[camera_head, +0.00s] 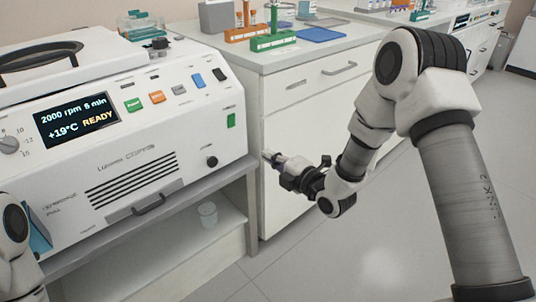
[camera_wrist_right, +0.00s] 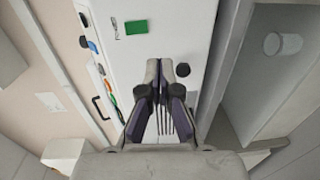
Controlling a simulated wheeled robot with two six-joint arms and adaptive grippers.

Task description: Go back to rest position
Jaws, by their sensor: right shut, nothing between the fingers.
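My right gripper (camera_head: 272,158) is shut and empty in front of the white cabinet, just right of the white centrifuge (camera_head: 215,130). In the right wrist view the two fingers of my right gripper (camera_wrist_right: 167,72) meet at the tips, with nothing between them. My right arm comes in from the right and is bent at the elbow. A part of my left arm shows at the lower left edge of the head view. My left gripper is out of view.
A green rack (camera_head: 274,42) with tubes and a blue tray (camera_head: 320,35) are on the counter. A beaker (camera_head: 208,214) stands on the shelf below the centrifuge. The floor (camera_head: 385,235) in view is clear.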

